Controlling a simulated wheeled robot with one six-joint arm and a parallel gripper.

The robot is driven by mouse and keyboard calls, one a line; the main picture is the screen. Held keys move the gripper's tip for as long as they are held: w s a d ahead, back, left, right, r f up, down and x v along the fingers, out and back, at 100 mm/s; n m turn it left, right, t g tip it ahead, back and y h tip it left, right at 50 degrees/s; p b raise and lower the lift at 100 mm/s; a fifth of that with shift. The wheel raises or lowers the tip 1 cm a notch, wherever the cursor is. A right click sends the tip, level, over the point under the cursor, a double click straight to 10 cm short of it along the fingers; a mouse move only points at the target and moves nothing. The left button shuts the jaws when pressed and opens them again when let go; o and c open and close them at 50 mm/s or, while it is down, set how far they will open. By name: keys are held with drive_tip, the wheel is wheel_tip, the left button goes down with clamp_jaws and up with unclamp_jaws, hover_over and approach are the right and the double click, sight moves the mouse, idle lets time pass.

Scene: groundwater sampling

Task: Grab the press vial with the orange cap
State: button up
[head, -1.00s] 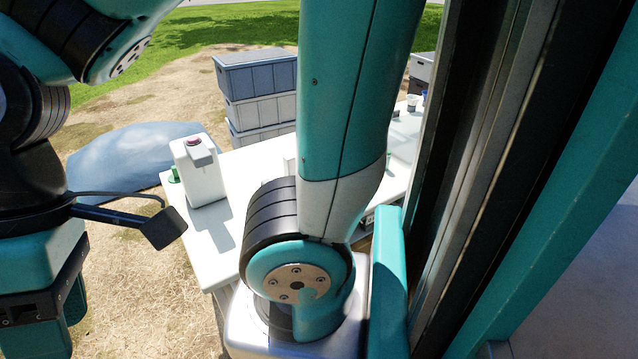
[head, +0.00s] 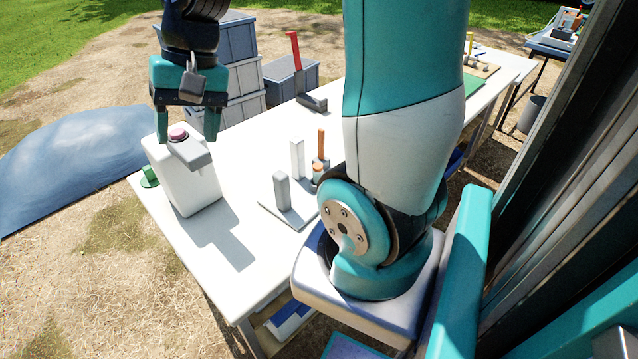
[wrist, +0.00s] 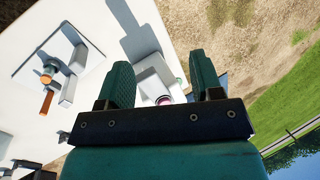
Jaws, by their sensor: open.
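A small vial with an orange cap (head: 318,168) stands on the white table, partly hidden beside my arm. It stands close to two upright grey-white blocks and an orange upright handle (head: 321,143). In the wrist view the orange cap (wrist: 48,72) shows at the left, well away from my fingers. My gripper (head: 188,137) is open and empty, pointing down over the white container with a pink top (head: 182,180). In the wrist view this container (wrist: 152,80) shows between and behind the fingers of my gripper (wrist: 162,72).
A white table (head: 232,150) runs to the back right. A red-handled tool (head: 295,52) stands farther back. Stacked crates (head: 235,80) stand behind the table. A dark post is at the right. The tabletop between the container and the blocks is mostly clear.

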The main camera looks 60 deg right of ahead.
drive_tip(key=d+f+m+b, duration=0.1)
drive_tip(key=d+f+m, duration=0.25)
drive_tip(key=d, duration=0.35)
drive_tip(key=d+f+m+b, duration=0.1)
drive_tip(key=d+f+m, duration=0.1)
drive_tip(key=d+m, duration=0.4)
drive_tip(key=m+t+b, duration=0.2)
drive_tip(key=m, duration=0.8)
approach(318, 166)
drive_tip(key=shift+m, duration=0.35)
drive_tip(key=b+x, duration=0.1)
drive_tip(key=x, duration=0.5)
drive_tip(key=shift+a+f, duration=0.25)
drive_tip(key=shift+x, duration=2.9)
drive_tip(key=shift+d, duration=0.15)
drive_tip(key=c, duration=1)
